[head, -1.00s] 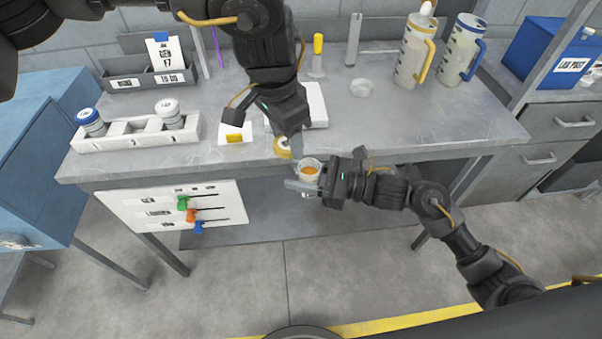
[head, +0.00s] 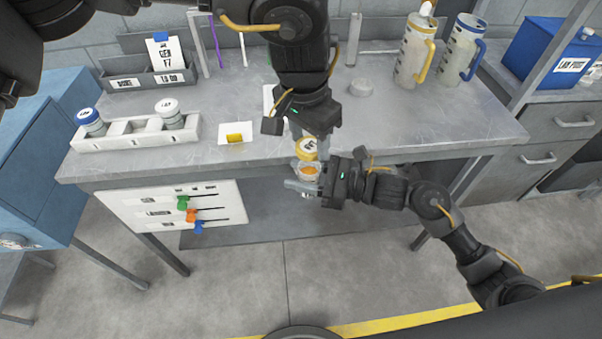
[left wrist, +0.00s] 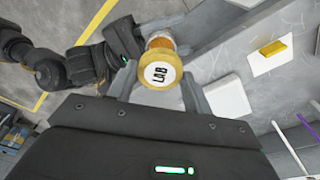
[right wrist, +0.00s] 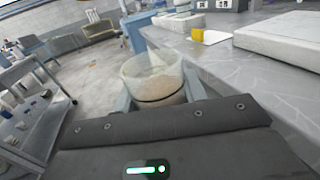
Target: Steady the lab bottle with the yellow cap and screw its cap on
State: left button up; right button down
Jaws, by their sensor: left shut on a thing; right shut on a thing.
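The yellow cap (head: 307,146), with a white top reading LAB, is in my left gripper (head: 306,140). In the left wrist view the cap (left wrist: 160,75) sits between the two fingers, face to the camera. The lab bottle (head: 308,170) is a small clear jar with orange-brown contents. My right gripper (head: 308,189) is shut around it, in front of the bench edge. In the right wrist view the jar (right wrist: 153,78) stands between the fingers. The cap overlaps the jar's far rim in the head view; I cannot tell whether they touch.
A white rack (head: 140,134) with two capped jars stands at the bench's left. Two graduated jugs (head: 414,50) stand at the back right. A sign board (head: 172,212) hangs on the bench front.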

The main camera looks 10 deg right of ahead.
aim_at(309, 146)
pick_arm(q)
jog(key=shift+f, duration=1.45)
jog(key=shift+f, duration=0.85)
jog(key=shift+f, duration=0.55)
